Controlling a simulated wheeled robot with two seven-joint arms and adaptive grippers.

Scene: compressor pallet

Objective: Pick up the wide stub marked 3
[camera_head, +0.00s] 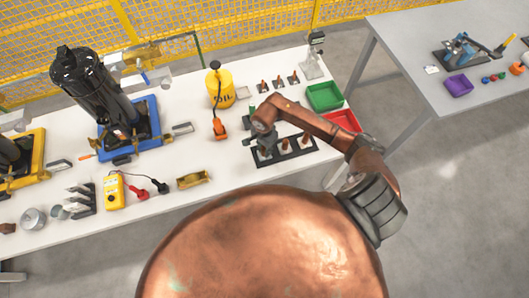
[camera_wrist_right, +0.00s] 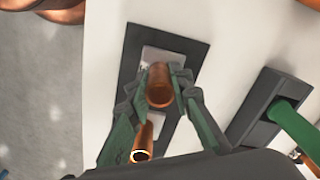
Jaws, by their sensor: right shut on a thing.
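A dark rack (camera_head: 286,160) on the white table holds a row of copper stubs, the middle one (camera_head: 285,144) and right one (camera_head: 306,139) showing clearly. My right gripper (camera_head: 264,148) is at the left end of this rack. In the right wrist view its fingers (camera_wrist_right: 160,88) are shut on an upright copper stub (camera_wrist_right: 160,90), which stands over a light plate on the dark base (camera_wrist_right: 189,46). A second copper stub (camera_wrist_right: 143,138) shows lower in that view. No number is legible, so I cannot tell which stub is marked 3. My left gripper is not in view.
A green bin (camera_head: 324,97) and a red bin (camera_head: 342,121) lie to the right of the rack. A yellow oil can (camera_head: 220,88) and several small copper pieces (camera_head: 278,84) stand behind. A black compressor (camera_head: 95,88) stands at the left. Bare tabletop lies left of the rack.

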